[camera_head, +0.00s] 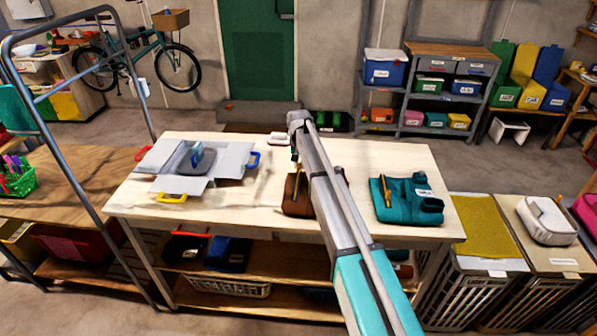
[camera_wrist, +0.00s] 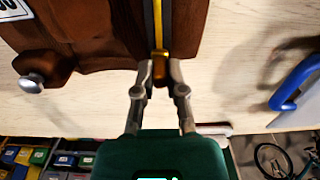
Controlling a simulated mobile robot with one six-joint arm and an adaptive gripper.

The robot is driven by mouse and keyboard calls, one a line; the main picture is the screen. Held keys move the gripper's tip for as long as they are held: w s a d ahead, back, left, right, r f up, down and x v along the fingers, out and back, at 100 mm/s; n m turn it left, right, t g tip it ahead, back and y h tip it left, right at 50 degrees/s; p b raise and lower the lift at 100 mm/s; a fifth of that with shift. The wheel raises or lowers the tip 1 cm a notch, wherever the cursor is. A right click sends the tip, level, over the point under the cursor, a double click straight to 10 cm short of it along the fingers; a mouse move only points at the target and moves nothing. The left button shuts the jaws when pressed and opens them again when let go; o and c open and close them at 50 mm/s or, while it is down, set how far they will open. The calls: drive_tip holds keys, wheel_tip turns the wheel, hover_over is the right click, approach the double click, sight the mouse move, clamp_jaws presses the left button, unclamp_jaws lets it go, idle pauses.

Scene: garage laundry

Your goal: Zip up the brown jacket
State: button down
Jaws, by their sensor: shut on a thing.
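The brown jacket (camera_head: 291,200) lies on the pale worktable, partly hidden behind my arm in the head view. In the wrist view the brown jacket (camera_wrist: 95,25) fills the upper left, with a yellow zip strip (camera_wrist: 159,25) running down to its edge. A small orange-brown zip pull (camera_wrist: 160,70) sits at the lower end of that strip. My gripper (camera_wrist: 161,78) has its two fingertips closed on the zip pull at the jacket's edge. A silver knob (camera_wrist: 31,83) shows at the jacket's left corner.
A teal jacket (camera_head: 410,203) lies to the right on the worktable (camera_head: 250,222). A blue handle (camera_wrist: 294,84) shows at the right in the wrist view. Bare tabletop lies between box and brown jacket.

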drive_tip(key=c, duration=0.7)
unclamp_jaws()
drive_tip(key=shift+s, duration=0.15)
